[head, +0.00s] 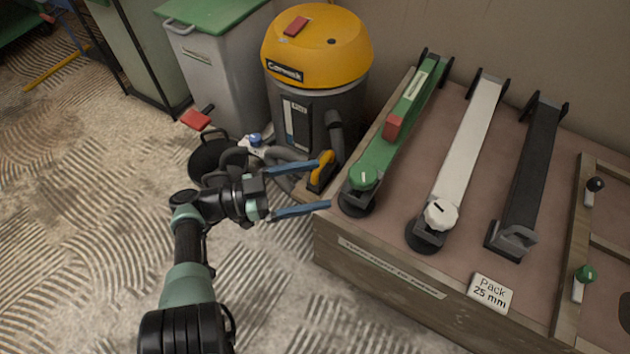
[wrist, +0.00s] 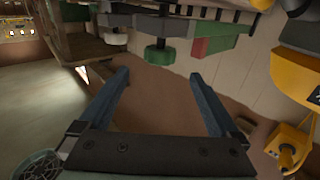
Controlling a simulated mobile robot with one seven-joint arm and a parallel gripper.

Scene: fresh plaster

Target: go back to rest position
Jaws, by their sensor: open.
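My gripper (head: 325,182) is open, with its two blue fingers apart and nothing between them. In the head view it is held out to the right, its fingertips near the left edge of the wooden bench (head: 375,262) and close to the green knob (head: 364,178). In the wrist view my gripper (wrist: 165,90) is also empty. There the green knob (wrist: 160,55) shows beyond the fingers and apart from them.
Green (head: 410,100), white (head: 470,130) and black (head: 530,165) bars lie on the bench. A yellow-topped vacuum (head: 318,45), a grey bin (head: 215,75) and a black bucket (head: 210,155) stand behind my arm. The ridged floor at left (head: 80,200) is clear.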

